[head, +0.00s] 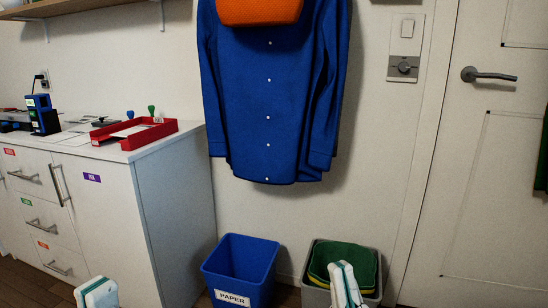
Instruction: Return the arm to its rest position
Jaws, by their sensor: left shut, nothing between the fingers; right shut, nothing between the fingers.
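My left gripper (97,292) shows at the bottom left edge of the head view, in front of the white cabinet. Its fingers are together with nothing between them. My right gripper (345,284) shows at the bottom, right of centre, in front of a grey bin. It points up, and its fingers are together and empty. The rest of both arms is below the picture and hidden.
A blue paper bin (240,262) and a grey bin (314,297) with green and yellow contents stand by the wall. A white cabinet (180,215) holds a red tray (134,133). A blue shirt (268,95) hangs above the bins. A door (500,180) is at right.

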